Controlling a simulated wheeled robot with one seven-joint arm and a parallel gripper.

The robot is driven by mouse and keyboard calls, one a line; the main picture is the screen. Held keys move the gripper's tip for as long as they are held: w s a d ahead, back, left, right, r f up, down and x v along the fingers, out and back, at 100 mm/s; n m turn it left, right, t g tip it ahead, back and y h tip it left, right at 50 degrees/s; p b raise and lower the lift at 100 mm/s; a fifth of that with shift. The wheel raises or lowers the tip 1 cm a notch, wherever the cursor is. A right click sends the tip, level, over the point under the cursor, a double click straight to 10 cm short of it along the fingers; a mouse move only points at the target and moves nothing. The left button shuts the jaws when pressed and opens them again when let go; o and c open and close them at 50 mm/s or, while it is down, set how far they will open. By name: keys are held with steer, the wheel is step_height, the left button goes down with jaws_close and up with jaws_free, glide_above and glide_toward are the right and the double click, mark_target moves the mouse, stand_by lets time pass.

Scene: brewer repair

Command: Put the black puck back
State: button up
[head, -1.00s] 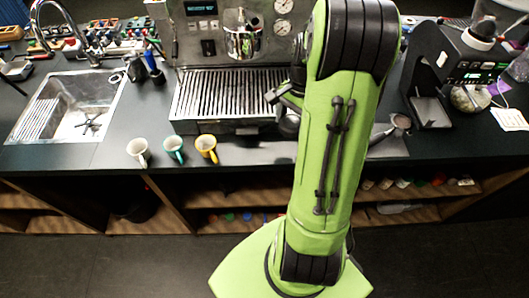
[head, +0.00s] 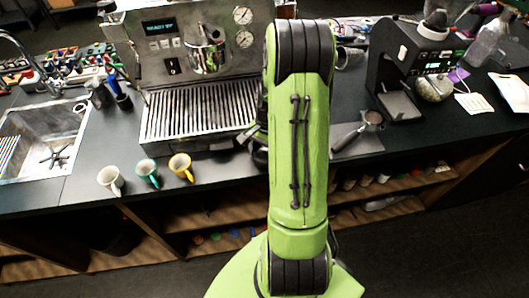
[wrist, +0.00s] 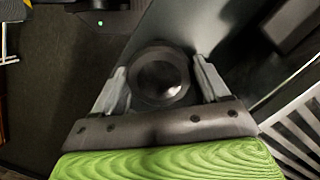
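The black puck (wrist: 162,74) is round and dark with a dished middle. In the wrist view it sits between the two grey fingers of my gripper (wrist: 162,80), which close against its sides. Below it in that view are the dark counter and the floor, and it appears held clear of them. In the head view my green arm hides most of my gripper and the puck. Only a dark part of the gripper (head: 257,154) shows left of the arm, at the counter's front edge.
The espresso machine's drip grille (head: 200,105) lies left of my arm. A portafilter (head: 371,118) and a black grinder (head: 402,70) are to the right.

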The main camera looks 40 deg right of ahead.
steer(key=o, duration=0.3)
steer(key=shift+r, duration=0.15)
step_height(320, 180, up, 12)
steer(key=d+p, duration=0.2)
steer(key=a+r+n+t+h, duration=0.1)
steer(key=a+r+n, duration=0.3)
steer(key=a+r, duration=0.2)
steer(key=s+a+r+n+t, duration=0.1)
steer(key=s+a+r+n, duration=0.1)
steer(key=s+a+n, duration=0.1)
steer(key=s+a+r+n+t, duration=0.2)
steer(key=s+a+n, duration=0.2)
steer(key=a, duration=0.3)
steer(key=s+a+r+n+t, duration=0.2)
steer(key=s+a+n, duration=0.2)
steer(key=a, duration=0.2)
steer(key=shift+a+r+n+h, duration=0.1)
steer(key=shift+r+n+h, duration=0.25)
steer(key=shift+n+h, duration=0.05)
steer(key=shift+s, duration=0.1)
